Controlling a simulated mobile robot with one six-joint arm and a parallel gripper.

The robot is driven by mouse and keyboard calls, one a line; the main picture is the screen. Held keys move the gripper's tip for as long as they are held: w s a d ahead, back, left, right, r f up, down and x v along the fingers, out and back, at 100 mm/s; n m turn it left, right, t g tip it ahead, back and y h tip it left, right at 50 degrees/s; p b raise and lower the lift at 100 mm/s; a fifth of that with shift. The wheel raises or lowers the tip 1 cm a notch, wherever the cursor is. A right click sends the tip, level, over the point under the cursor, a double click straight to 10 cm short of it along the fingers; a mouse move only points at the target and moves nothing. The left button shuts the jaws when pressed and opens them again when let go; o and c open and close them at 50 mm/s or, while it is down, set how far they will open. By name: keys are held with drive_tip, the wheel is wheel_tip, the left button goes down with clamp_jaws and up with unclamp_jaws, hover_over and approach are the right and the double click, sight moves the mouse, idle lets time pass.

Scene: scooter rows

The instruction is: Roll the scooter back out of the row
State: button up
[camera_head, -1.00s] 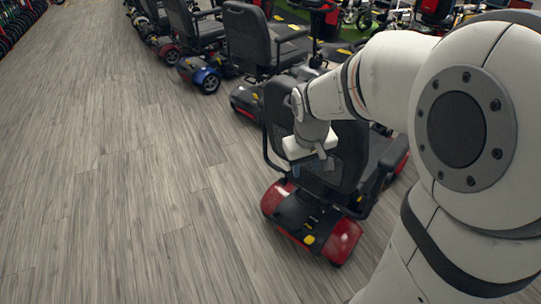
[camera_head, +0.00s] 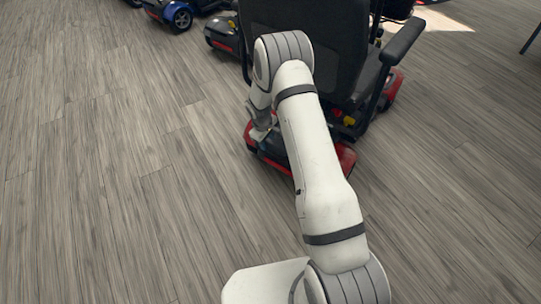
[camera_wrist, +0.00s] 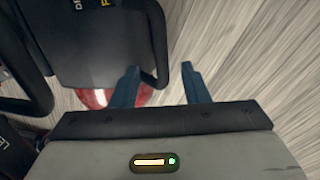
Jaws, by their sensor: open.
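The scooter has a black seat back (camera_head: 300,25), a black right armrest (camera_head: 402,42) and a red-and-black rear base (camera_head: 345,157). My arm crosses in front of the seat and hides part of the base. My gripper (camera_head: 259,132) is low at the left rear of the scooter, partly hidden. In the wrist view my gripper (camera_wrist: 162,82) is open with two blue-grey fingers. A bent black bar (camera_wrist: 161,55) of the scooter shows between the fingertips; I cannot tell whether it lies between them in depth. The red rear base also shows beyond the left finger.
A blue scooter (camera_head: 180,18) stands at the upper left, with a dark scooter with red trim (camera_head: 222,35) between it and this one. The grey wood floor (camera_head: 90,190) is clear at the left and in front, and also at the right (camera_head: 470,170).

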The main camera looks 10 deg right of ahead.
sight(270, 152)
drive_tip(key=f+b, duration=0.1)
drive_tip(key=f, duration=0.4)
drive_tip(key=w+d+f+b, duration=0.1)
drive_tip(key=f, duration=0.1)
drive_tip(key=shift+f+b, duration=0.3)
drive_tip(key=shift+f, duration=0.05)
drive_tip(key=shift+c, duration=0.2)
clamp_jaws()
